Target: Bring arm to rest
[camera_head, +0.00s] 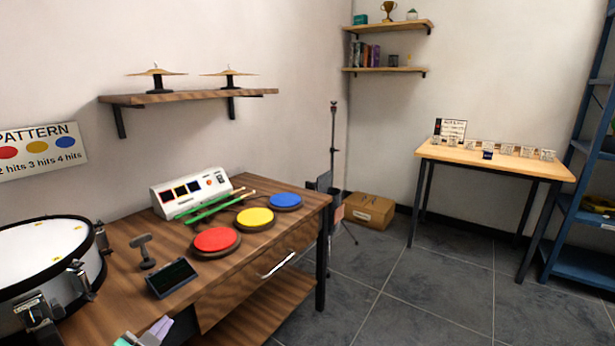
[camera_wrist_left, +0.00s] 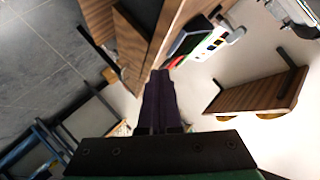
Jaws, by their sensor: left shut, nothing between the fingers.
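My left gripper (camera_head: 160,328) shows at the bottom edge of the head view, with pale purple fingers and a green part, in front of the wooden table (camera_head: 120,297). In the left wrist view its dark fingers (camera_wrist_left: 158,85) are together with nothing between them. Most of the left arm is out of the picture. My right gripper is not in view.
The table holds red (camera_head: 216,239), yellow (camera_head: 255,217) and blue (camera_head: 285,200) pads, drumsticks (camera_head: 207,208), a white console (camera_head: 190,193), a dark tablet (camera_head: 171,278) and a drum (camera_head: 45,258). A drawer handle (camera_head: 278,264) juts out in front.

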